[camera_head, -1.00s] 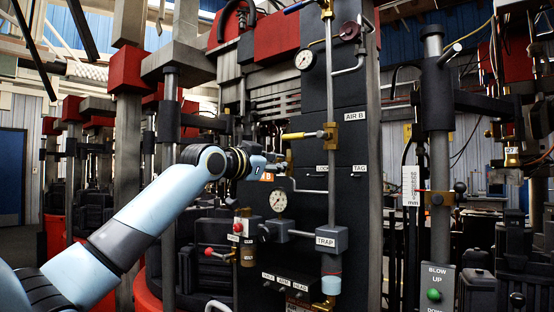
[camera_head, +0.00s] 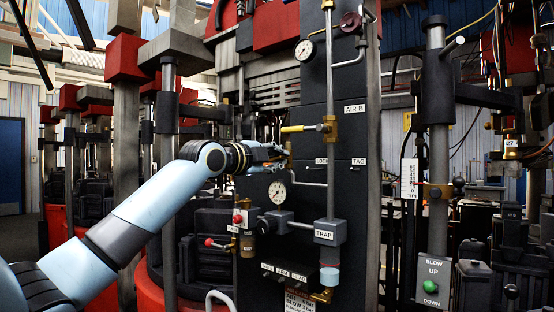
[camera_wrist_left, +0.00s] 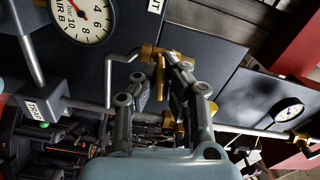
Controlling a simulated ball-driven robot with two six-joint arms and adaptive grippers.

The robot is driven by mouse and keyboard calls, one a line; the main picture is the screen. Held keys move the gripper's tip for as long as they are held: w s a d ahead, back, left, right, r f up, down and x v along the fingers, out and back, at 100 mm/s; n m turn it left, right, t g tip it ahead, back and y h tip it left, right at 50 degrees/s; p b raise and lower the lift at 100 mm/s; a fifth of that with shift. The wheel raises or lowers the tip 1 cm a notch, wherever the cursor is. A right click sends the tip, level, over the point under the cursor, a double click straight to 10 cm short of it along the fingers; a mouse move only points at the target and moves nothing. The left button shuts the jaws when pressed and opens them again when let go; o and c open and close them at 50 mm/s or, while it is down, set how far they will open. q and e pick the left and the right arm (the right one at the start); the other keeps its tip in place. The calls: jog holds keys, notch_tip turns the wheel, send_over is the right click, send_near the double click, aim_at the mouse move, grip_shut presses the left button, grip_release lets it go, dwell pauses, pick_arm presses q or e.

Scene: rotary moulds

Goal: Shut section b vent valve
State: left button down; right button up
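The panel marked AIR B (camera_head: 354,108) stands in the middle of the head view. A small brass valve (camera_head: 289,147) sits at its left edge, with a bent grey pipe leading from it. My left gripper (camera_head: 277,155) is at this valve and hides part of it. In the left wrist view the brass valve body (camera_wrist_left: 150,52) and its brass lever (camera_wrist_left: 160,76) show, the lever lying between the fingers of my left gripper (camera_wrist_left: 163,80). The fingers are apart; contact with the lever is not clear. My right gripper is out of view.
A yellow-handled valve (camera_head: 302,128) sits just above my gripper on the vertical pipe. A gauge (camera_head: 277,192) and the TRAP block (camera_head: 328,233) are below. A red-knobbed valve (camera_head: 238,218) stands lower left. Steel columns stand left of the panel.

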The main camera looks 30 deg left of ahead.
aim_at(274, 160)
pick_arm(q)
jog(key=shift+f+m, duration=0.15)
jog(key=shift+m, duration=1.45)
jog(key=shift+f, duration=0.1)
jog(key=c, duration=1.4)
grip_release()
jog(key=shift+c, duration=0.2)
jog(key=shift+s, duration=0.15)
jog(key=s, duration=0.6)
jog(key=shift+s+a, duration=0.1)
jog(key=shift+a, duration=0.25)
jog(key=shift+s+d, duration=0.1)
jog(key=shift+s, duration=0.4)
